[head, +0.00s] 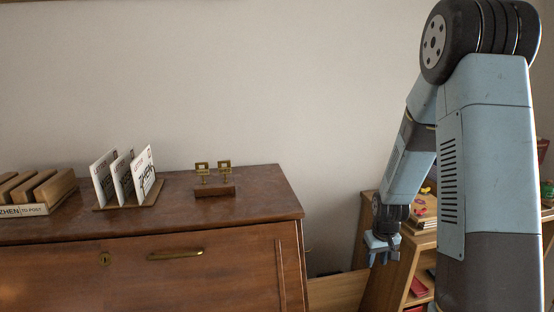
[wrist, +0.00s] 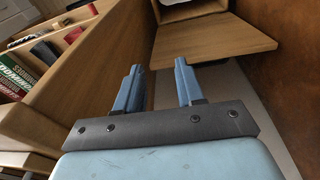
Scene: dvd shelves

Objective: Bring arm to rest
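My gripper (head: 382,250) hangs at the end of my blue-grey arm, to the right of the brown cabinet and in front of the shelf unit. In the wrist view my gripper (wrist: 158,85) shows two blue fingers standing apart with nothing between them. It is open and empty. Beyond the fingertips is a flat wooden board (wrist: 215,42), apart from them.
The brown cabinet (head: 250,195) bears white cards (head: 125,178) in a holder, a brass-framed stand (head: 214,180) and wooden blocks (head: 40,190). The wooden shelf unit (head: 402,270) is close by my gripper. Its side panel (wrist: 95,70) rises at left in the wrist view.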

